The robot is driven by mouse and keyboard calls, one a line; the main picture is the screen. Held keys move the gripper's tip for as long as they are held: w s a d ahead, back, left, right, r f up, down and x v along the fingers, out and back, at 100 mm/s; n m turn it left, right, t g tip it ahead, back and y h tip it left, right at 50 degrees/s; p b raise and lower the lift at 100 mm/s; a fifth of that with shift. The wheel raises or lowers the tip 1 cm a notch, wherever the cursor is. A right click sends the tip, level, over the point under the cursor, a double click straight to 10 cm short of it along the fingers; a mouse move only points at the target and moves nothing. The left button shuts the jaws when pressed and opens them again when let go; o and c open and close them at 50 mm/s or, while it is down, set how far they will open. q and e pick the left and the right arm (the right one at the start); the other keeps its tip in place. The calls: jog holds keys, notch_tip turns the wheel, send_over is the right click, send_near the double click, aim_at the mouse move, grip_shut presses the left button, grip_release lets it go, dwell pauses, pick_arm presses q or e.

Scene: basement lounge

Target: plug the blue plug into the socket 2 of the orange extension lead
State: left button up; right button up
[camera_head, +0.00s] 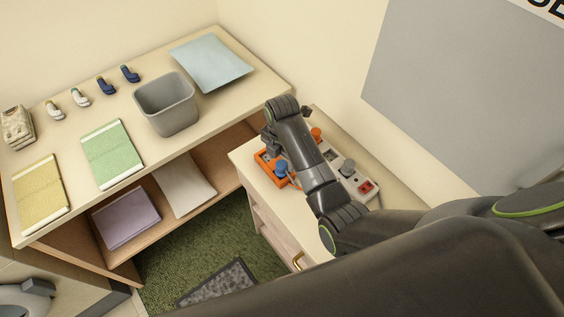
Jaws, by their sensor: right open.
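The orange extension lead (262,157) lies on the top of the low cabinet, partly hidden behind my right arm. A blue plug (281,168) shows at the lead's near side, close to my forearm. I cannot tell whether it sits in a socket, or which socket is number 2. My right gripper (269,141) is open above the far left part of the lead, to the upper left of the blue plug. Its fingertips are small and partly hidden by the wrist. My left gripper is not in view.
A pale power strip (354,181) with a red switch and a grey plug (347,167) lies right of my arm. An orange plug (316,133) is behind. The desk (220,108) at left holds a grey bin (167,103), folded cloths and several small items.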

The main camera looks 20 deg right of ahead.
aim_at(282, 164)
notch_tip(282, 164, up, 6)
jog(key=shift+r+b, duration=0.15)
jog(key=shift+b, duration=0.3)
jog(key=shift+r+p, duration=1.35)
jog(key=shift+p, duration=0.2)
